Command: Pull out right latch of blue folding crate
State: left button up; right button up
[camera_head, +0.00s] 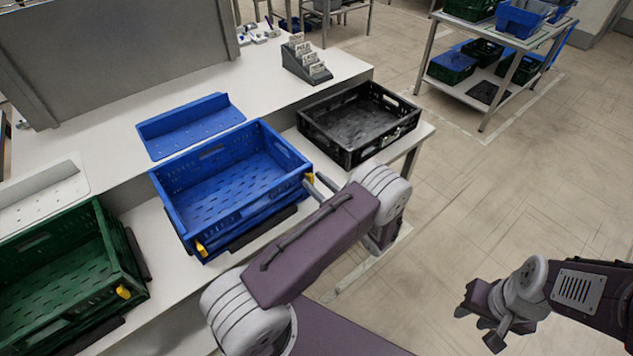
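The blue folding crate (180,205) stands upright and empty on the white bench, with its walls raised. Its right latch is a small yellow piece (309,178) at the right corner. Its other yellow latch (201,248) is at the near left corner. My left gripper (320,187) is at the crate's right end, right beside the right latch. My own forearm hides much of it, so I cannot tell whether its fingers touch or grip the latch. My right gripper (478,318) is open and empty, over the floor at the lower right, far from the crate.
A green crate (131,265) with a yellow latch (123,292) stands to the left. A black crate (347,155) stands behind to the right. A grey card holder (307,68) is farther back.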

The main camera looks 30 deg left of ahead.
pick_arm(q)
grip_shut()
dwell(1.4)
